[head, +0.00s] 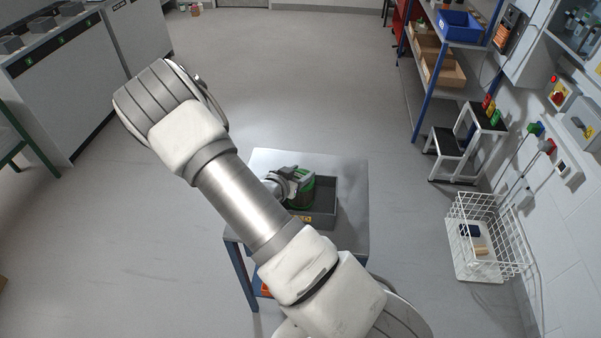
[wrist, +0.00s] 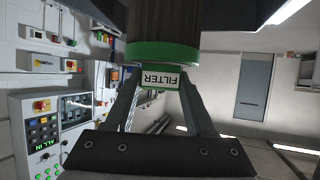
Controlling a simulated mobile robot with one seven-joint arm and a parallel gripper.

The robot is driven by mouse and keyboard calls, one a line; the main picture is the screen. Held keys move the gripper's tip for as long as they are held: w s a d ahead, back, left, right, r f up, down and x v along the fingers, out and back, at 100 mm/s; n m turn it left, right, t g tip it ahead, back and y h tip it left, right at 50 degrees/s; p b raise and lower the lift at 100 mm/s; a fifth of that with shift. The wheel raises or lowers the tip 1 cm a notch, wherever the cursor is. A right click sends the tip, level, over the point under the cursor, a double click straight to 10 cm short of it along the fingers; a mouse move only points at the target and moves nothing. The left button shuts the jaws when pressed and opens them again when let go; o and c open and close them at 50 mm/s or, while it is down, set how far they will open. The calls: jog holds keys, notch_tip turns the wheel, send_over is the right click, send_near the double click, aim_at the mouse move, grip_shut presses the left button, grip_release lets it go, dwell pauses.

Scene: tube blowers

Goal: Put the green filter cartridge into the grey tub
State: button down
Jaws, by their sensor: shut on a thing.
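The green filter cartridge (head: 304,192) shows in the head view over the left part of the grey tub (head: 327,210). I cannot tell from it how far the cartridge sits inside the walls. My gripper (head: 290,182) comes to it from the left and is partly hidden by my arm. In the wrist view my gripper (wrist: 161,82) is shut on the cartridge, whose green band (wrist: 161,52), dark ribbed body and upside-down FILTER label show. Dark edges lie at the top on both sides of it. The tub's left side is hidden behind my arm.
The tub stands on a small grey table (head: 352,165) with blue legs. A white wire basket (head: 485,235), a step stool (head: 465,140) and a blue-framed shelf (head: 425,85) stand to the right. The floor between the table and the left cabinets (head: 90,80) is clear.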

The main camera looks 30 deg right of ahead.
jog(key=shift+f, duration=0.2)
jog(key=shift+c, duration=1.3)
grip_release()
jog(key=shift+r, duration=0.1)
